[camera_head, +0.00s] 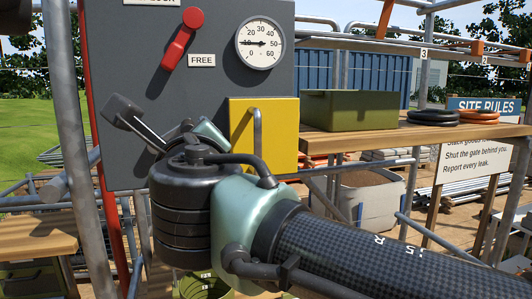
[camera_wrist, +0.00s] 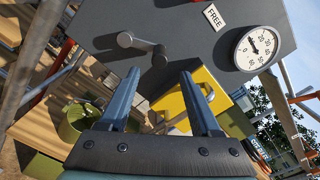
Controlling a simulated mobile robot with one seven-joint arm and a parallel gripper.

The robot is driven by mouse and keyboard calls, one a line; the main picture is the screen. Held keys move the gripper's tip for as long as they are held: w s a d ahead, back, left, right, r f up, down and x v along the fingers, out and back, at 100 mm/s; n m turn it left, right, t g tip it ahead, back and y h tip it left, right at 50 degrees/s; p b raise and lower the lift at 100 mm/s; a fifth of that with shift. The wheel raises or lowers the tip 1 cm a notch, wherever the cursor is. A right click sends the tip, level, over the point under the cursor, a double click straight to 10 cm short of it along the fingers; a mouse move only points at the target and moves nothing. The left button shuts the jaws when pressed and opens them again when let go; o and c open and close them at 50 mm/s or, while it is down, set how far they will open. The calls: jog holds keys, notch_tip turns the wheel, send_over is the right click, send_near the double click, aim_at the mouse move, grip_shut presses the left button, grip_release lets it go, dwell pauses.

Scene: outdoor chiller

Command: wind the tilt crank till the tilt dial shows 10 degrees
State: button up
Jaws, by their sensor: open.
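The tilt crank (camera_wrist: 142,44) is on the grey panel, its round knob to the left, beyond my fingertips in the wrist view. In the head view, its dark grip (camera_head: 122,109) shows left of my wrist, which hides the hub. My gripper (camera_wrist: 160,72) is open and empty, fingers apart and pointing at the panel, with no visible contact on the crank. The tilt dial (camera_head: 260,43) is white, marked 0 to 60; its needle lies about level, seemingly near 10. It also shows in the wrist view (camera_wrist: 258,47).
A red lever (camera_head: 181,43) on the panel sits beside a FREE label (camera_head: 201,60). A yellow box (camera_head: 283,139) with a grey bar is right of my wrist. A green box (camera_head: 350,111) and dark rings (camera_head: 433,117) stand on a wooden shelf. A post (camera_head: 64,100) rises at the left.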

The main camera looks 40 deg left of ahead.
jog(key=shift+v, duration=1.05)
